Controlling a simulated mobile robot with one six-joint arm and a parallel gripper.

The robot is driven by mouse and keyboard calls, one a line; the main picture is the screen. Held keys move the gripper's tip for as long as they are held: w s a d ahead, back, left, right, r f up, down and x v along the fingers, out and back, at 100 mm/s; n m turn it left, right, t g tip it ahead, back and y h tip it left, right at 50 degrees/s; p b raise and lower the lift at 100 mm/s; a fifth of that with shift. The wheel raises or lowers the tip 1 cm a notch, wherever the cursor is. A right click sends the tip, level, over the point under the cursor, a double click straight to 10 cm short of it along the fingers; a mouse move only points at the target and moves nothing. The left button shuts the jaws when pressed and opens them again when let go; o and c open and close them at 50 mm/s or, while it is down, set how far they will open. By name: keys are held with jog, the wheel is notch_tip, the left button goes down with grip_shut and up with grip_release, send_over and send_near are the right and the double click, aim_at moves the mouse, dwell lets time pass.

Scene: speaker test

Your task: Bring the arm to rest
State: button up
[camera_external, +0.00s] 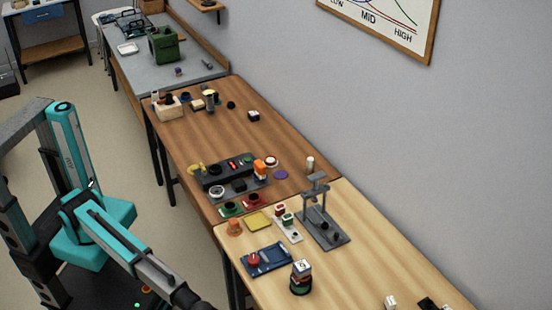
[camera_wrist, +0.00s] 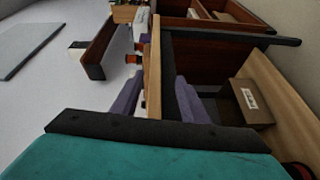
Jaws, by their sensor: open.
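My teal and grey arm (camera_external: 110,232) stands left of the workbenches in the external view. Its forearm slopes down to the right, and its end leaves the picture at the bottom edge, so my gripper is out of that view. In the wrist view my gripper (camera_wrist: 157,98) shows as two purple fingers set apart above a dark plate and teal housing. It is open, and I see nothing held between the fingers. A wooden edge and dark panels lie behind them.
The light wooden bench (camera_external: 370,277) carries a blue tray (camera_external: 268,260), a stacked round object (camera_external: 301,278) and a grey press stand (camera_external: 321,225). The brown bench (camera_external: 205,137) behind holds a dark panel (camera_external: 228,172). Floor (camera_external: 130,120) is clear left of the benches.

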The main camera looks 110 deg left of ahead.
jog(key=s+a+f+m+g+y+p, duration=0.1)
jog(key=s+f+m+g, duration=0.15)
jog(key=f, duration=0.55)
jog(key=s+f+m+g+y+p, duration=0.15)
jog(key=s+f, duration=0.25)
jog(key=f, duration=0.5)
jog(key=s+a+f+m+g+y+p, duration=0.3)
jog(key=s+a+f+g+p, duration=0.3)
jog(key=s+a+f, duration=1.15)
jog(key=s+a+f+m+g+y+p, duration=0.1)
jog(key=s+a+f+g+p, duration=0.15)
jog(key=s+a, duration=0.35)
jog(key=s+a+f+m+g+y+p, duration=0.1)
jog(key=s+a+f+g+p, duration=0.2)
jog(key=s, duration=0.6)
jog(key=s+a+r+m+g+p, duration=0.1)
jog(key=s+a+g, duration=0.2)
jog(key=s, duration=0.8)
jog(key=s+a+r+m+g+h+p, duration=0.1)
jog(key=s+a+m+g+p, duration=0.1)
jog(key=s, duration=0.8)
jog(key=shift+s+a+r+m+g, duration=0.3)
jog(key=shift+s+a+r+g, duration=0.1)
jog(key=shift+a+g, duration=0.25)
